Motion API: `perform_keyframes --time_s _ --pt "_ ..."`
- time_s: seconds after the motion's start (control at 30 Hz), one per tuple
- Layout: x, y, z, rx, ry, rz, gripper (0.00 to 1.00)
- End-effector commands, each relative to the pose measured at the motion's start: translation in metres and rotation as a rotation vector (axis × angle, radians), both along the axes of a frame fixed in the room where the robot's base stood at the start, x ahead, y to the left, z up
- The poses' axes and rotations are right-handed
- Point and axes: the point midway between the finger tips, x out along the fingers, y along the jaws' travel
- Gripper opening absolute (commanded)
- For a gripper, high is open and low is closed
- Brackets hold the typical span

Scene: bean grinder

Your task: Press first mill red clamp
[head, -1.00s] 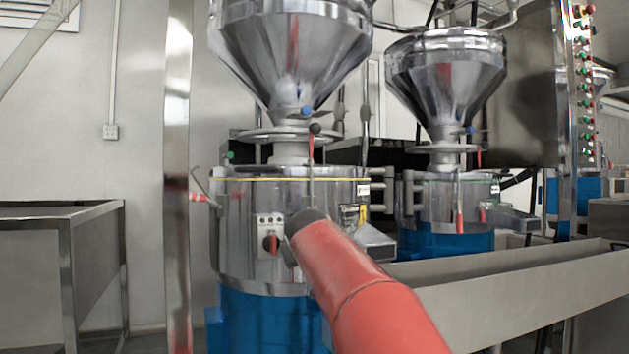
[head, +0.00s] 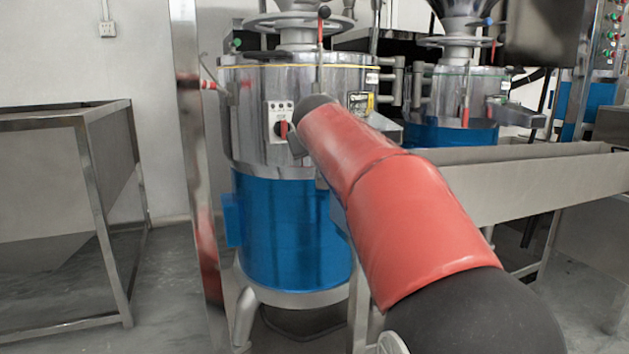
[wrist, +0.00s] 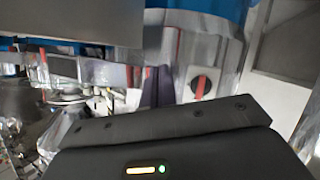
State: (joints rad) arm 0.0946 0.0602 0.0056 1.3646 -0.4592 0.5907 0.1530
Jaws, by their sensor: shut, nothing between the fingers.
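The first mill (head: 240,125) is a steel drum on a blue base (head: 290,245). A red-tipped lever (head: 209,84) sticks out from its upper left side. I cannot tell which part is the red clamp. A switch box (head: 282,115) with a red knob is on the drum front, and the knob also shows in the wrist view (wrist: 201,85). My gripper (wrist: 157,86) is shut and empty near the drum front, seen close to the switch box.
A second mill (head: 455,92) stands behind at the right. A long grey trough (head: 530,170) runs out to the right. A steel post (head: 190,130) stands just left of the first mill. A steel table (head: 60,120) is further left, with bare floor between.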

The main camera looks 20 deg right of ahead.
Motion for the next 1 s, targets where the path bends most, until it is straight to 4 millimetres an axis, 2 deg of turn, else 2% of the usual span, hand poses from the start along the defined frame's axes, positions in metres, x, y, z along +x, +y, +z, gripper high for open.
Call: perform_keyframes --time_s 0.03,0.4,0.6,1.0 --pt "-0.008 0.003 -0.012 -0.001 0.004 0.001 0.0" --pt "-0.049 0.021 -0.048 -0.001 0.003 -0.001 0.0" --pt "-0.056 0.024 -0.055 0.0 0.002 -0.001 0.0" --pt "-0.056 0.024 -0.055 0.0 0.003 -0.002 0.0"
